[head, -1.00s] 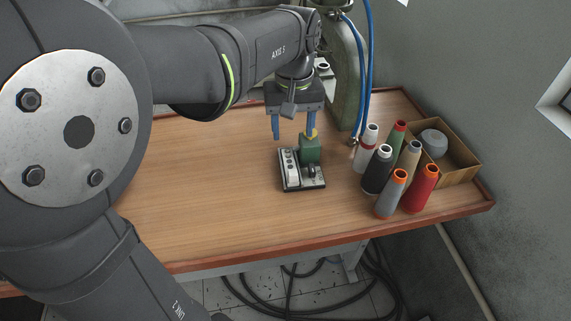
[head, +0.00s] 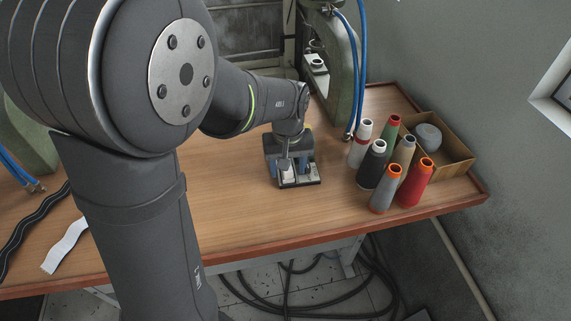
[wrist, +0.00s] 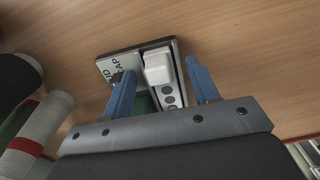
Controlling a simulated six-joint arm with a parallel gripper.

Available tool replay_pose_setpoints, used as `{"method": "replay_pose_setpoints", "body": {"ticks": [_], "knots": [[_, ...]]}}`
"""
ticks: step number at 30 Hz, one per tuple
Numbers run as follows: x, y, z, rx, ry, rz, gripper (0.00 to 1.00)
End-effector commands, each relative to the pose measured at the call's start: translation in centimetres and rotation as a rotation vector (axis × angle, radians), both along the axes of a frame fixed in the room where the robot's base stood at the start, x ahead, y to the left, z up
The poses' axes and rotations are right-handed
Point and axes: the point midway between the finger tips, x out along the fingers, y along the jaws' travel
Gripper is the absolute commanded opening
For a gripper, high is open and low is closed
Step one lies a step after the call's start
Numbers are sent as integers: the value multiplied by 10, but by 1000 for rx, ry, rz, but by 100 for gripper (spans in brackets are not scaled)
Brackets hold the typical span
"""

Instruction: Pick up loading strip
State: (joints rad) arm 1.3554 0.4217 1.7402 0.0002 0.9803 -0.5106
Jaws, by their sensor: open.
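A small dark-edged fixture plate (head: 312,182) stands on the table and also shows in the wrist view (wrist: 107,67). On it is a narrow white block (head: 288,173), possibly the loading strip, and it shows in the wrist view (wrist: 158,68). My gripper (wrist: 160,70) is low over the plate with its blue fingers apart. In the wrist view one finger is on each side of the white block; I cannot tell whether they touch it. In the head view my gripper (head: 290,163) hides much of the plate.
Several thread cones (head: 382,175) stand close to the right, beside an open cardboard box (head: 465,165). A green machine frame (head: 345,80) with blue hoses rises behind. A black strip (head: 34,230) and a white strip (head: 66,246) lie at the left.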

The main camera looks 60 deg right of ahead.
Motion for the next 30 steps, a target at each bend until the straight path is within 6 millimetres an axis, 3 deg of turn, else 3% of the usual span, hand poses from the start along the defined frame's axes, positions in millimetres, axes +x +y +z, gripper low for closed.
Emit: {"method": "replay_pose_setpoints", "body": {"ticks": [7,15,17,25,30], "knots": [[0,0,-3,-1,-1,0,55],[0,0,-2,-1,-1,0,6],[0,0,-2,-1,-1,0,2],[0,-1,5,-3,-1,0,2],[0,-1,35,-6,-1,0,2]]}}
